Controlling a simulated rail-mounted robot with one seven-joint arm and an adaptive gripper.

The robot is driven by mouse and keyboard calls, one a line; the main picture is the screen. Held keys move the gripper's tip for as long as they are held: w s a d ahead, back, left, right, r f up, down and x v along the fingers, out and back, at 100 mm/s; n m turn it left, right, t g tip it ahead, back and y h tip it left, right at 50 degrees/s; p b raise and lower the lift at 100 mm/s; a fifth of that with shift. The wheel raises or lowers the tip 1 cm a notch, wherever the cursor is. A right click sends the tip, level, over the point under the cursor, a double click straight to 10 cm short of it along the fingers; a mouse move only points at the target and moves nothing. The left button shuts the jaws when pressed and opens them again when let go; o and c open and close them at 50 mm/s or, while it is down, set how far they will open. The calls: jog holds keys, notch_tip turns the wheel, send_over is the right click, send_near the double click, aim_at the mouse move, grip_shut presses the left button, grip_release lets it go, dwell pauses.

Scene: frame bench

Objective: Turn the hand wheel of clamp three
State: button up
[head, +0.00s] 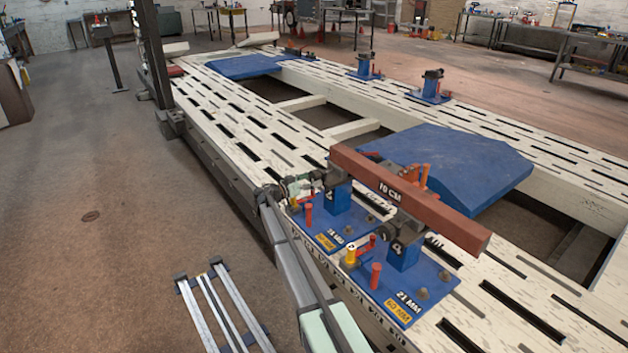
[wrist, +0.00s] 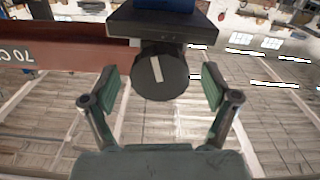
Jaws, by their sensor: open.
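A dark round hand wheel (wrist: 159,77) with a pale stripe across its face is straight ahead in the wrist view. My gripper (wrist: 161,86) is open, with one finger on each side of the wheel and visible gaps in the picture. In the head view my gripper (head: 303,186) is at the left side of the nearer row's rear blue clamp (head: 338,204). That clamp's number is not readable, and its wheel is largely hidden there. The clamp in front (head: 403,252) carries a 4.
A red-brown beam (head: 400,194) lies across both near clamps; it also shows left of the wheel in the wrist view (wrist: 60,56). Red and orange pins stand on the blue base plates. A blue panel (head: 455,160) lies behind on the pale slotted frame bench (head: 235,125).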

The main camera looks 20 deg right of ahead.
jog(key=shift+x, duration=0.75)
jog(key=shift+c, duration=0.4)
jog(key=c, duration=1.1)
